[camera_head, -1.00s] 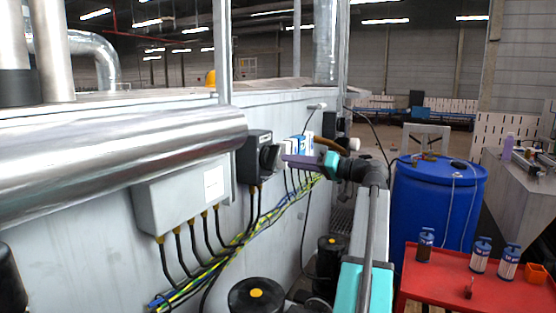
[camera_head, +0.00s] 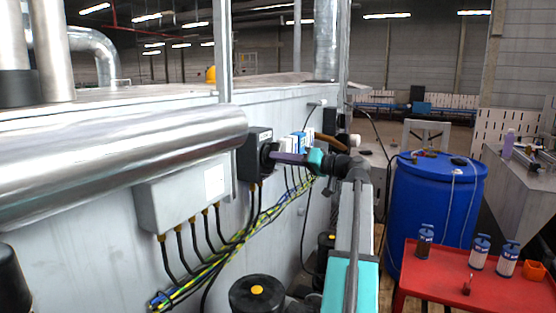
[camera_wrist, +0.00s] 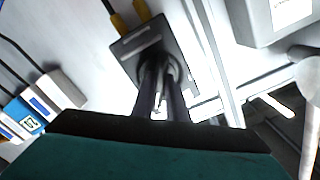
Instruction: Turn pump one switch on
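The pump switch is a dark box (camera_head: 248,150) with a black rotary knob, on the grey wall panel in the head view. The box also shows upper centre in the wrist view (camera_wrist: 142,45). My gripper (camera_head: 274,157) reaches in from the right, its fingertips at the knob. In the wrist view my two dark fingers (camera_wrist: 161,82) lie close on either side of the knob's grip and look shut on it. The fingers hide most of the knob, so its exact setting cannot be read.
A grey junction box (camera_head: 185,195) and a big metal pipe (camera_head: 120,160) are left of the switch. White-and-blue modules (camera_head: 298,143) sit close to its right. Cables hang below. A blue barrel (camera_head: 437,205) and a red cart (camera_head: 440,270) stand to the right.

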